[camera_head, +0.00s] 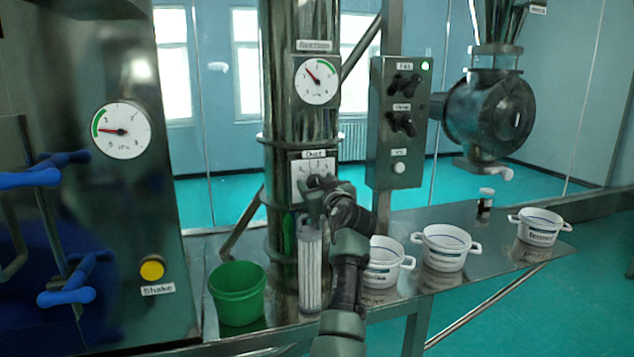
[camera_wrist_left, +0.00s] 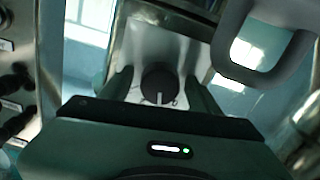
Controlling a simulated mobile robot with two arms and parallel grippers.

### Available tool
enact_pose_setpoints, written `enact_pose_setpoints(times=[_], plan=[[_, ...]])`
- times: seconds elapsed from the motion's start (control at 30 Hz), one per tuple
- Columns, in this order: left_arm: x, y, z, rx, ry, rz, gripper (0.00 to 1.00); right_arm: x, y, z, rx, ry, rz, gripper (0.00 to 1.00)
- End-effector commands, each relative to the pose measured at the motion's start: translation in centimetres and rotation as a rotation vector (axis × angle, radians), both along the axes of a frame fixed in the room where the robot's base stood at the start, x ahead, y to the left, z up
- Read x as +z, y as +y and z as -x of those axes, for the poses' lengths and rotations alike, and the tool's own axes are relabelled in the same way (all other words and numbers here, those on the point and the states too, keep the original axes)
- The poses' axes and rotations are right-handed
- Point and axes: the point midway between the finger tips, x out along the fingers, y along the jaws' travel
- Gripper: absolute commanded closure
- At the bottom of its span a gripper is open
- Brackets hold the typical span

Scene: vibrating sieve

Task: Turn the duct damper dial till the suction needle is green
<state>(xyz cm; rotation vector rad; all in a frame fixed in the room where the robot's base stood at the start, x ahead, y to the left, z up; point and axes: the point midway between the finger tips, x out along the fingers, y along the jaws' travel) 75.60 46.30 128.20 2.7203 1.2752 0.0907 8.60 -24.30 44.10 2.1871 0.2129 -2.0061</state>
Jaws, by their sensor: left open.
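The duct damper dial is a dark round knob (camera_wrist_left: 160,83) on a pale plate (camera_head: 299,180) fixed to the steel duct. In the left wrist view its white mark points to the bottom of the picture. My left gripper (camera_head: 318,192) is at the plate and hides most of the dial in the head view. Its open fingers (camera_wrist_left: 160,92) stand on either side of the knob; I cannot tell whether they touch it. The suction gauge (camera_head: 317,81) is above the plate. Its needle points up and left, outside the green band at upper right. My right gripper is not in view.
A pleated filter cylinder (camera_head: 310,268) stands below the dial, close to my left arm. A green bucket (camera_head: 238,293) and several white pots (camera_head: 446,247) stand on the bench. A control box (camera_head: 399,122) is right of the duct. Another gauge (camera_head: 121,130) is at left.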

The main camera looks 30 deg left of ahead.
Motion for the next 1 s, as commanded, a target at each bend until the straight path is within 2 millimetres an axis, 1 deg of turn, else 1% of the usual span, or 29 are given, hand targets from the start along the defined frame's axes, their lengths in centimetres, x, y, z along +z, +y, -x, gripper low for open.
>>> enact_pose_setpoints(times=[0.13, 0.17, 0.2, 0.27, 0.3, 0.37, 0.4, 0.67, 1.0], plan=[[0.0, 0.0, 0.0, 0.000, -0.001, -0.001, 0.37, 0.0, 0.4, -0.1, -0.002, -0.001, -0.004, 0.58], [0.0, 0.0, 0.0, 0.000, -0.001, -0.001, 0.40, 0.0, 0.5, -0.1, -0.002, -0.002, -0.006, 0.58], [0.0, 0.0, 0.0, 0.000, -0.001, -0.001, 0.51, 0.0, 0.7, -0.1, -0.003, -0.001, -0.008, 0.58], [0.0, 0.0, 0.0, 0.000, -0.001, -0.001, 0.68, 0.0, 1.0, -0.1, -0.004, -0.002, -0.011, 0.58], [0.0, 0.0, 0.0, -0.001, -0.001, -0.001, 0.79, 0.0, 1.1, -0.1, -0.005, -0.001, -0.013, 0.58], [0.0, 0.0, 0.0, -0.001, -0.001, -0.001, 0.96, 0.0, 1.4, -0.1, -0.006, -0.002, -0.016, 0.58], [0.0, 0.0, 0.0, -0.001, -0.001, -0.001, 1.00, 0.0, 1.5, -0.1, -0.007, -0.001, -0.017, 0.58], [0.0, 0.0, 0.0, -0.001, 0.028, -0.025, 1.00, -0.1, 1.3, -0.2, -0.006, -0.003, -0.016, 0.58], [0.1, 0.0, -0.1, -0.001, 0.186, -0.158, 1.00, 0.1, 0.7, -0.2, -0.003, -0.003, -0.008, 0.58]])
